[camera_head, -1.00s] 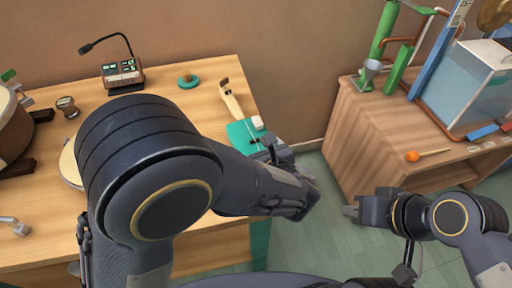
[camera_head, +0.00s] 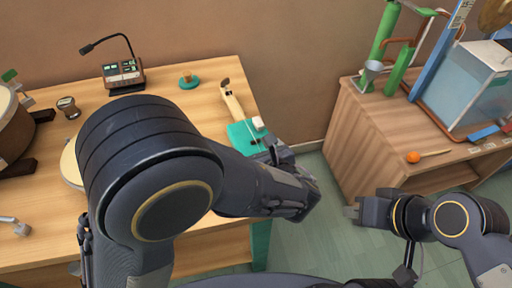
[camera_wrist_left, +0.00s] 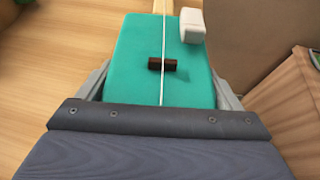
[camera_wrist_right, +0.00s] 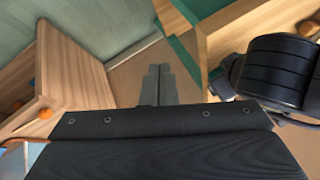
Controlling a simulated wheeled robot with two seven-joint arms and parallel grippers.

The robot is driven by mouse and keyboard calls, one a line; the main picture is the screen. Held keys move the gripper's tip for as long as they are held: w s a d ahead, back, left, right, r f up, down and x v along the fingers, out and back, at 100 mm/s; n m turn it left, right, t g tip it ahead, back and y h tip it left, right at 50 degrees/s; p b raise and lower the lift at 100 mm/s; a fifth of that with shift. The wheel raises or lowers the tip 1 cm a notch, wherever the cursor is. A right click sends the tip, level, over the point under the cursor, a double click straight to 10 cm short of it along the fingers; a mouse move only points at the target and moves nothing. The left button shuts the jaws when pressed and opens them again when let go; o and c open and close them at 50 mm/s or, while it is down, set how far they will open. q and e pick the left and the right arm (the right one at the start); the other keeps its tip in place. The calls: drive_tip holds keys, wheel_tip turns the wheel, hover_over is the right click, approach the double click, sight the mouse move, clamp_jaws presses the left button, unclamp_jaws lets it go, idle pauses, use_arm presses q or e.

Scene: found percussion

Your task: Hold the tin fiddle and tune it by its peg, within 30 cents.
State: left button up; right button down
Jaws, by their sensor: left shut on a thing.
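The tin fiddle has a teal body (camera_head: 241,137), a pale wooden neck (camera_head: 233,103) and a dark piece at the head end (camera_head: 225,84), which may be the peg. It lies at the right edge of the left table. In the left wrist view its teal body (camera_wrist_left: 133,85) shows a string, a dark bridge (camera_wrist_left: 162,64) and a white block (camera_wrist_left: 192,26). My left gripper (camera_wrist_left: 160,92) is shut on the body, one finger at each side. My right gripper (camera_head: 352,211) is apart from the fiddle, over the floor gap; its fingers (camera_wrist_right: 158,86) are together and empty.
The left table (camera_head: 185,66) also holds a device with a gooseneck microphone (camera_head: 123,73), a teal disc with a knob (camera_head: 188,80) and a drum (camera_head: 12,125). The right cabinet (camera_head: 375,130) holds a tank (camera_head: 465,92), green pipes and an orange-headed mallet (camera_head: 413,157). Floor shows between them.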

drive_tip(key=w+a+r+m+y, duration=0.1)
drive_tip(key=w+a+r+m, duration=0.25)
drive_tip(key=w, duration=0.85)
drive_tip(key=w+a+r+m+y, duration=0.15)
drive_tip(key=w+a+r, duration=0.35)
drive_tip(key=w, duration=0.6)
drive_tip(key=m+t, duration=0.1)
drive_tip(key=m, duration=0.1)
approach(221, 89)
drive_tip(key=f, duration=0.3)
drive_tip(key=shift+s+d+f+y, duration=0.15)
drive_tip(key=shift+d+f+y, duration=0.1)
drive_tip(key=shift+d, duration=0.15)
drive_tip(key=shift+w+a+r, duration=0.2)
drive_tip(key=shift+w+a, duration=0.65)
drive_tip(key=shift+a, duration=0.05)
drive_tip(key=shift+w+a, duration=0.35)
drive_tip(key=shift+w, duration=0.05)
